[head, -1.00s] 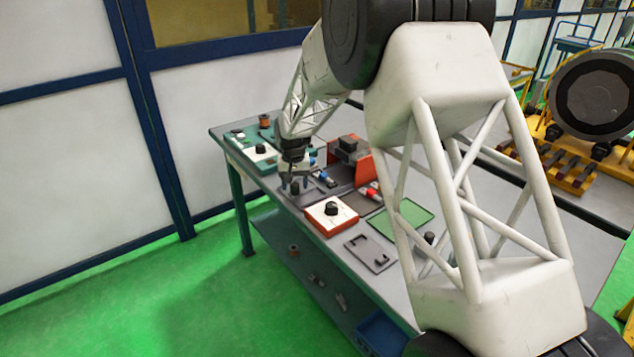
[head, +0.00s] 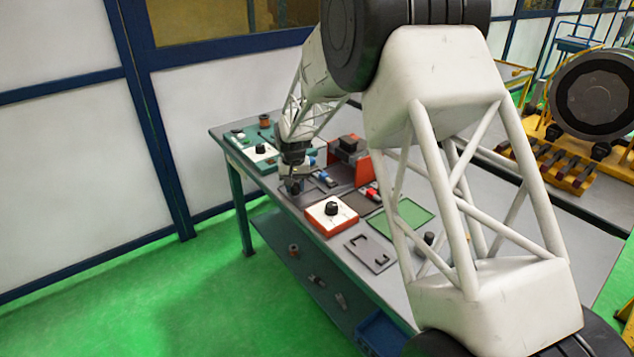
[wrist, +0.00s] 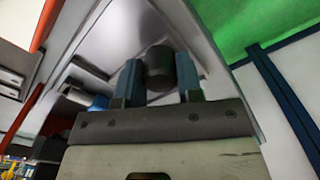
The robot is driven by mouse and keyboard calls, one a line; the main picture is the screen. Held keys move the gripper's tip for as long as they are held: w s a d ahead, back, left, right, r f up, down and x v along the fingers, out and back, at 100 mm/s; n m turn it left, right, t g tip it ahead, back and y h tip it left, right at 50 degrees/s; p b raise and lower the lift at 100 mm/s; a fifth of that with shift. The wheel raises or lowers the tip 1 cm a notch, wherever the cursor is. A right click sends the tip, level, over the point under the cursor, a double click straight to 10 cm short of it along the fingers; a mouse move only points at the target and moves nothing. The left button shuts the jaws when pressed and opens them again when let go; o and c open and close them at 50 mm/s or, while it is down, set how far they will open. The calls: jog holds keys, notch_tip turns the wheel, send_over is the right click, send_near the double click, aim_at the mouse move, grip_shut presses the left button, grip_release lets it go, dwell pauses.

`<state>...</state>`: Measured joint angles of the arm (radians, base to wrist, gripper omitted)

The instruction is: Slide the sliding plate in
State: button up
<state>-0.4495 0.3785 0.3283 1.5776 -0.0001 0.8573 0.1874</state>
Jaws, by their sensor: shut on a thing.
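In the wrist view, my gripper (wrist: 160,82) is shut on a dark round knob (wrist: 160,66), with a blue-grey finger on each side. The knob stands over a flat grey surface (wrist: 125,38); I cannot tell whether this is the sliding plate or a fixed plate below it. In the head view, my gripper (head: 293,187) is low over the back left part of the workbench (head: 283,203), near its left edge. The knob and the sliding plate are mostly hidden by my gripper there.
A red-orange box with a white top and black knob (head: 331,208) stands in front of my gripper. A red-orange block with a grey part (head: 349,152) stands to its right. A green mat (head: 405,215) and grey bracket plate (head: 371,252) lie nearer. A teal-and-white unit (head: 262,151) is behind.

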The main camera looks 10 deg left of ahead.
aim_at(320, 182)
jog(key=shift+w+d, duration=3.5)
jog(key=shift+w, duration=0.05)
jog(key=o, duration=0.7)
jog(key=shift+r, duration=0.15)
jog(key=shift+r, duration=2.85)
